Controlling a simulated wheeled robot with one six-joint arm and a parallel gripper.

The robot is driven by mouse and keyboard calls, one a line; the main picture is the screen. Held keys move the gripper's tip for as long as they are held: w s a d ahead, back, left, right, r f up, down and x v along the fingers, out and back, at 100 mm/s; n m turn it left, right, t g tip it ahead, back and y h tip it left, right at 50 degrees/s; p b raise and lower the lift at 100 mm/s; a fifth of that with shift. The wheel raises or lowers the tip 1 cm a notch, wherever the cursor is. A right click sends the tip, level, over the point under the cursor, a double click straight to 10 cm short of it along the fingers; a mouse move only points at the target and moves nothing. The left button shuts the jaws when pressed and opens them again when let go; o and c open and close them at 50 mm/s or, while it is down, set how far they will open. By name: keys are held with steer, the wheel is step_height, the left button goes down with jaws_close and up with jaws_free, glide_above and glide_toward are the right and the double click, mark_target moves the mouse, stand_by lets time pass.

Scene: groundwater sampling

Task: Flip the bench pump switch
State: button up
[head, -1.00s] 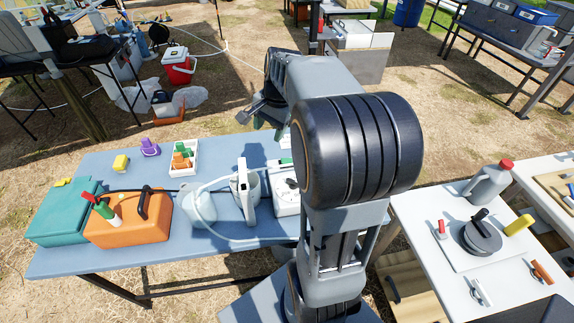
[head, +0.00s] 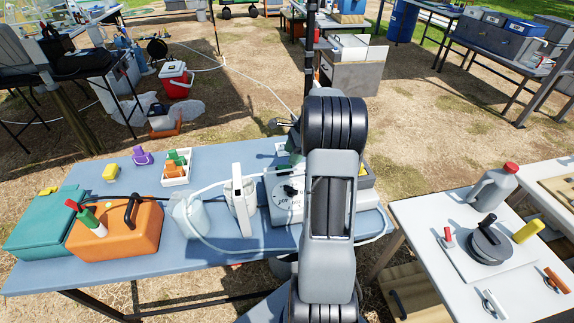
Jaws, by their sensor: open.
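The bench pump (head: 285,212) looks like a pale box with a black dial or knob (head: 290,190) on it, on the blue table. My arm covers its right part. I cannot make out for sure which part is the switch. My gripper (head: 282,124) shows small and partly hidden beyond the pump, at the table's far edge, left of my arm. It is open and appears empty, apart from the pump.
On the blue table (head: 60,277) stand an orange case (head: 115,240), a teal case (head: 40,230), a white tray (head: 176,181) of bottles, a jug (head: 190,215) and a hose. A white table (head: 430,245) with a grey canister (head: 490,183) stands right.

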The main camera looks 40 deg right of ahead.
mark_target(284, 167)
steer(key=shift+x, duration=2.65)
steer(key=shift+c, duration=0.2)
steer(key=c, duration=0.9)
steer(key=shift+a+r+h+p, duration=0.15)
steer(key=shift+r+h+p, duration=0.15)
steer(key=shift+h+p, duration=0.3)
steer(key=shift+a+g+h+p, duration=0.1)
steer(key=shift+g+h+p, duration=0.2)
steer(key=shift+g+p, duration=0.3)
steer(key=shift+w+a+f+g+h+p, duration=0.15)
steer(key=shift+g+h+p, duration=0.1)
steer(key=shift+h, duration=0.35)
steer(key=shift+f+g+h+p, duration=0.15)
steer(key=shift+h+p, duration=0.1)
steer(key=shift+h, duration=0.35)
